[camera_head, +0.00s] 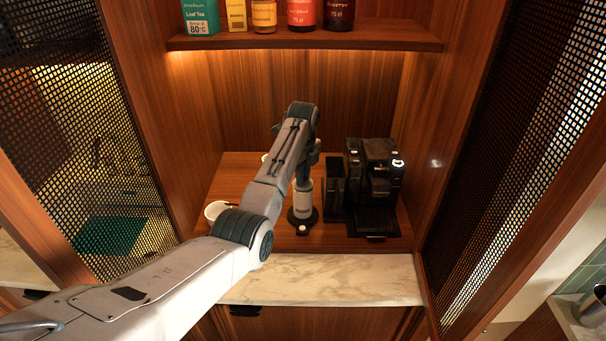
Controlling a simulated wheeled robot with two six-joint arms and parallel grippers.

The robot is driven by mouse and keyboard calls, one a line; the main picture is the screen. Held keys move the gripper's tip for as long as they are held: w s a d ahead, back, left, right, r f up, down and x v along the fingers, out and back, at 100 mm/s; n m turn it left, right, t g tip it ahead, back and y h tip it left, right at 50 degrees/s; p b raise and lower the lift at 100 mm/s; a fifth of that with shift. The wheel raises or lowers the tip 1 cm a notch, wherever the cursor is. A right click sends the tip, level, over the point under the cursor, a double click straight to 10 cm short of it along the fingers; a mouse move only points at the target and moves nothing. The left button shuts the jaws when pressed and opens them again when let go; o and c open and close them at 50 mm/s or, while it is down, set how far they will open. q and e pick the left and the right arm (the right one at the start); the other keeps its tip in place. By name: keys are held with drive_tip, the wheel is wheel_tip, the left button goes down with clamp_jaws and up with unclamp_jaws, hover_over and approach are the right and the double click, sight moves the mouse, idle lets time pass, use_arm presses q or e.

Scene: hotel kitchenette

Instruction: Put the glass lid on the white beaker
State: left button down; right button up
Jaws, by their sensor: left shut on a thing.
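The white beaker (303,204) stands upright on a round black base (303,221) on the wooden counter inside the cabinet. My left arm reaches in from the lower left, and my left gripper (304,183) points down right at the top of the beaker. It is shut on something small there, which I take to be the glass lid. The lid itself is too small and too covered by the fingers to make out. I cannot tell whether it touches the beaker's rim. My right gripper is not in view.
A black coffee machine (374,185) stands close to the right of the beaker. A white cup (216,210) is at the left of the counter. A shelf (300,40) with a tea box and bottles hangs above. A marble ledge (340,280) runs in front.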

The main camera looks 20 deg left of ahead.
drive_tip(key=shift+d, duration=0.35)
use_arm(q)
drive_tip(key=shift+f, duration=0.2)
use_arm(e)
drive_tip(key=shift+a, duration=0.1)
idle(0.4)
use_arm(q)
drive_tip(key=c, duration=1.3)
unclamp_jaws()
drive_tip(key=shift+s, duration=0.1)
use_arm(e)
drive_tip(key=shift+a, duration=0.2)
use_arm(q)
drive_tip(key=o, duration=0.5)
drive_tip(key=shift+o, duration=0.2)
drive_tip(key=shift+r, duration=0.1)
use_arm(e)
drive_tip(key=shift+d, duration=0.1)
use_arm(q)
drive_tip(key=shift+r, duration=3.4)
